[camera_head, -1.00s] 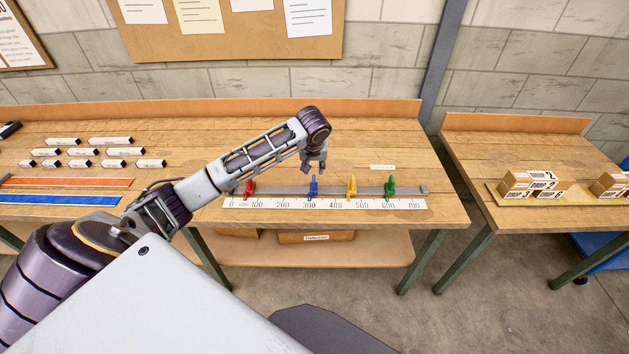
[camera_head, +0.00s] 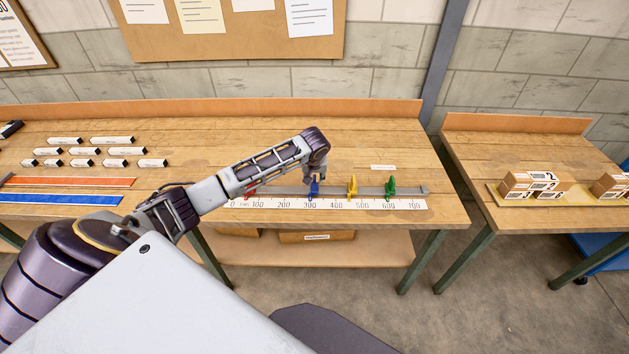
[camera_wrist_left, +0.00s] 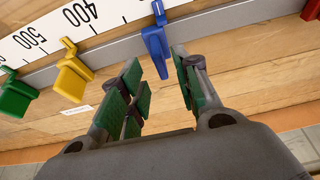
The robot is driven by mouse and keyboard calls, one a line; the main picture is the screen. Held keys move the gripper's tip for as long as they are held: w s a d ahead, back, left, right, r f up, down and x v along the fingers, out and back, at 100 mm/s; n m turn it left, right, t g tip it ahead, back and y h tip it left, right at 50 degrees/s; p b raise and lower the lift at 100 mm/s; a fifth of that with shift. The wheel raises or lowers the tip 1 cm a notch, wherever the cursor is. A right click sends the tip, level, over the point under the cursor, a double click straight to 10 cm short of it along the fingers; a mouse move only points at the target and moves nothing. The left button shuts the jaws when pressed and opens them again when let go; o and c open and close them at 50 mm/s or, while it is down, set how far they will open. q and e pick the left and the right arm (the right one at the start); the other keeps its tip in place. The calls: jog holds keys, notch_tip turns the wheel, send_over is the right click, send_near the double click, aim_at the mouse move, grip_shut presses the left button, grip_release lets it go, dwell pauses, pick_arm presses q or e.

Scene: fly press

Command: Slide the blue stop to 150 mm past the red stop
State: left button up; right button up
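The blue stop (camera_head: 314,188) is on the grey rail (camera_head: 372,191), near the 300 mark of the white scale (camera_head: 330,205). The red stop (camera_head: 250,190) is near the 100 mark, partly hidden by my left arm. My left gripper (camera_head: 313,178) is just above the blue stop. In the left wrist view the open fingers with green pads (camera_wrist_left: 158,75) stand either side of the end of the blue stop (camera_wrist_left: 154,42), with gaps visible. The red stop (camera_wrist_left: 313,9) shows at that view's right edge. My right gripper is not in view.
A yellow stop (camera_head: 352,187) and a green stop (camera_head: 391,188) are further right on the rail. White labelled blocks (camera_head: 82,151) and red and blue strips (camera_head: 65,200) lie at the left of the bench. A second table (camera_head: 540,150) holds boxes.

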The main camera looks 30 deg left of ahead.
aim_at(314, 179)
pick_arm(q)
jog(key=shift+x, duration=2.65)
grip_shut()
